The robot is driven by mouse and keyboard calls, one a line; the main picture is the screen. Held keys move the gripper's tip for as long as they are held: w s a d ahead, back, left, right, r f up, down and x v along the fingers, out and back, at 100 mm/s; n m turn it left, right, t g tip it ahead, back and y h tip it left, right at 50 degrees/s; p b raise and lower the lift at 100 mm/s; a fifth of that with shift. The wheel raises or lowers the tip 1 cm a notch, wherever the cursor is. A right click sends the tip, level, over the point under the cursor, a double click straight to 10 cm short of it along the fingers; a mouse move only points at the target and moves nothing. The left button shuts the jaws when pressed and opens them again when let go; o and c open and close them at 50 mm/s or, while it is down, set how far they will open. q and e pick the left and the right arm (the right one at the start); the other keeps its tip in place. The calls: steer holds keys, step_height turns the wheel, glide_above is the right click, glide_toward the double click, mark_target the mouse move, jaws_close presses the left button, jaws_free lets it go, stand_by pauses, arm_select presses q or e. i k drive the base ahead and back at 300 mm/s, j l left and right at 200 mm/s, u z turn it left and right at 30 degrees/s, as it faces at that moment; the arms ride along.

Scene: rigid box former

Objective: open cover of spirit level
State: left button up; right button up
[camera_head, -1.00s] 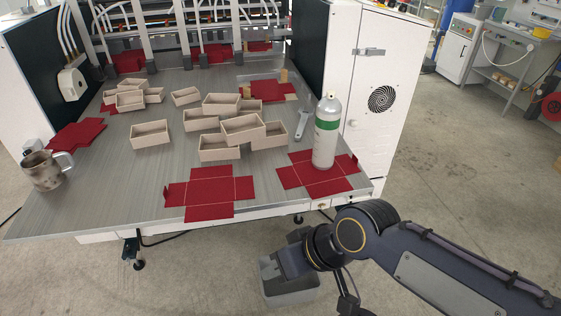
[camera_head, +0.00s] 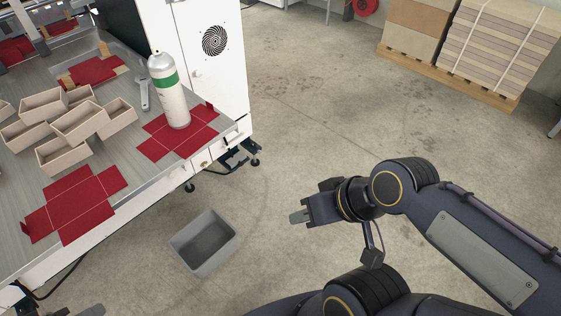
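No spirit level can be made out for certain. A small round brass-coloured fitting (camera_head: 204,163) sits on the white front edge of the table, below the spray can; it is too small to tell whether it is the level or its cover. My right gripper (camera_head: 299,216) is over the open floor, right of the table and apart from everything. Its fingers are seen from the side, so their opening is unclear. A small grey tip (camera_head: 91,311) at the bottom edge may be my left gripper; the rest of it is out of frame.
A spray can (camera_head: 170,95) stands on a red box blank (camera_head: 187,141) at the table corner. A wrench (camera_head: 144,93) and open boxes (camera_head: 80,121) lie left of it. A grey bin (camera_head: 203,242) stands on the floor. Stacked cardboard (camera_head: 497,48) is far right.

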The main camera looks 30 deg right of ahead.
mark_target(240, 157)
steer(key=z, duration=0.55)
steer(key=i+u, duration=0.15)
steer(key=u, duration=0.75)
steer(key=i+l+u, duration=0.2)
steer(key=l+u, duration=0.2)
steer(key=l, duration=0.2)
steer(key=i+l+u, duration=0.2)
steer(key=l+u, duration=0.2)
steer(key=l, duration=0.25)
steer(key=i+l, duration=0.1)
steer(key=l, duration=0.3)
steer(key=i+l, duration=0.15)
steer(key=l, duration=0.3)
